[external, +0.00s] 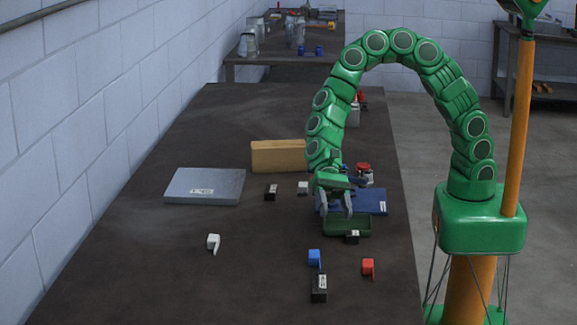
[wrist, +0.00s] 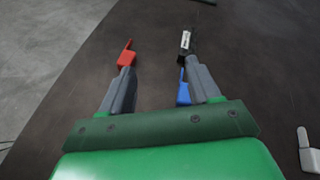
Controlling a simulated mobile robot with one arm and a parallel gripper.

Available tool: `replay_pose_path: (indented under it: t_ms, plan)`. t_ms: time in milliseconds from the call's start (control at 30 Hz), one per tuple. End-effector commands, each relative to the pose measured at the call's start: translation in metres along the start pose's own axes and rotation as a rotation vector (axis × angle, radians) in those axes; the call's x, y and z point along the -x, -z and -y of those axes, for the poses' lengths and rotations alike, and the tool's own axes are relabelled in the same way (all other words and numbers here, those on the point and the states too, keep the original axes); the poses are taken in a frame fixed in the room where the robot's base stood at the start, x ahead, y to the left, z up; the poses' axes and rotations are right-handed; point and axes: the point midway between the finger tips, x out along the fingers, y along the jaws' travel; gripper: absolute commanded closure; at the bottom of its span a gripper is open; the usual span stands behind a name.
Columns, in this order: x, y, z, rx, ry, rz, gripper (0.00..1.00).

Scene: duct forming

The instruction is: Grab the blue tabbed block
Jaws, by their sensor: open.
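The blue tabbed block (external: 314,257) sits on the dark table in front of the green tray, just behind a black labelled block (external: 319,289). In the wrist view the blue block (wrist: 182,92) shows beside the inner side of the right finger, which partly hides it. My gripper (external: 336,213) is open and empty, above the green tray (external: 368,222) and farther back than the blue block. In the wrist view my gripper (wrist: 161,67) has its fingers wide apart with bare table between them.
A red tabbed block (external: 368,267) stands right of the blue one. A white tabbed block (external: 213,242) lies to the left. Behind are a grey box (external: 205,187), a tan box (external: 278,156) and a blue board (external: 370,200). The front left of the table is clear.

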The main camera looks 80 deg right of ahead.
Motion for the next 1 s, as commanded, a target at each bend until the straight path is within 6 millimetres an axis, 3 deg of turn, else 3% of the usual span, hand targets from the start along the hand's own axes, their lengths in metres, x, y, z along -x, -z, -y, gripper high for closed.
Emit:
replay_pose_path:
  t_ms: [200,400,667,1000]
  plan:
    - [-0.025,0.049,0.020,-0.194,0.076,0.010,0.38]
    - [-0.039,0.081,0.028,-0.313,0.120,0.008,0.38]
    - [-0.046,0.091,0.031,-0.350,0.137,0.008,0.38]
    - [-0.076,0.091,0.035,-0.347,0.135,0.007,0.38]
